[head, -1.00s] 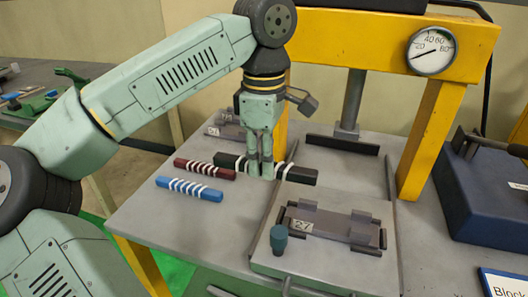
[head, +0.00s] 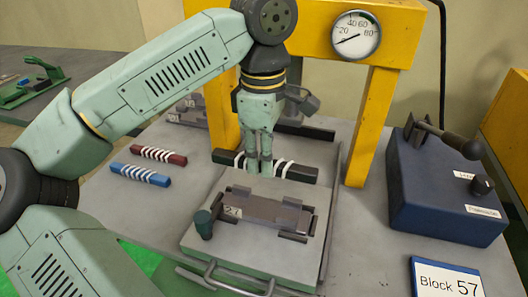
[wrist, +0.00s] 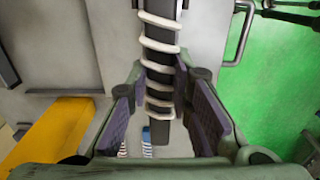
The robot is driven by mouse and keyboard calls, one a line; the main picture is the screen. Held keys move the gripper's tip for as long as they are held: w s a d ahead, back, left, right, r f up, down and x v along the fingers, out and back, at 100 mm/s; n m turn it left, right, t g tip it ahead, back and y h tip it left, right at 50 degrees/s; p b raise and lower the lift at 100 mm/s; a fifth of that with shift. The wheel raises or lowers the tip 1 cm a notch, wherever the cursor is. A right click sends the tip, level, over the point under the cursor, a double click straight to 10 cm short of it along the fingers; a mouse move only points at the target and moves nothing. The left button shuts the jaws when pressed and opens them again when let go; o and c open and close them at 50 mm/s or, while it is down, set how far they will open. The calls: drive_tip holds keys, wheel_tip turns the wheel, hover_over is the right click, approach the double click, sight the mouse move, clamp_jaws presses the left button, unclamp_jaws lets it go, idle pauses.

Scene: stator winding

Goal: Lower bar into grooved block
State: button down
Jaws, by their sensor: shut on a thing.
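A black bar (head: 303,171) with white coils around it is held crosswise in my gripper (head: 261,172). My gripper is shut on its middle, and the fingers hide part of it. The grooved block (head: 262,207), dark grey and labelled 27, lies on a grey plate (head: 235,249) on the table. In the head view the bar shows just behind and above the block, apart from it; its exact height is unclear. In the wrist view the bar (wrist: 160,73) runs lengthwise between the finger pads (wrist: 165,110). The block's groove is not clear there.
A dark red bar (head: 160,155) and a blue bar (head: 140,175) lie at left. A green knob (head: 203,224) stands on the plate's left side. A yellow press frame (head: 362,130) with a gauge rises behind. A blue lever box (head: 440,190) and "Block 57" sign (head: 446,279) are right.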

drive_tip(key=b, duration=0.4)
hover_over(263, 208)
drive_tip(key=shift+f, duration=2.5)
drive_tip(key=shift+f, duration=0.35)
drive_tip(key=shift+f+b, duration=1.45)
drive_tip(key=shift+f, duration=0.1)
drive_tip(key=shift+f, duration=0.1)
drive_tip(key=shift+f+b, duration=0.75)
drive_tip(key=shift+f, duration=0.05)
drive_tip(key=c, duration=1.4)
unclamp_jaws()
drive_tip(key=shift+o, duration=0.5)
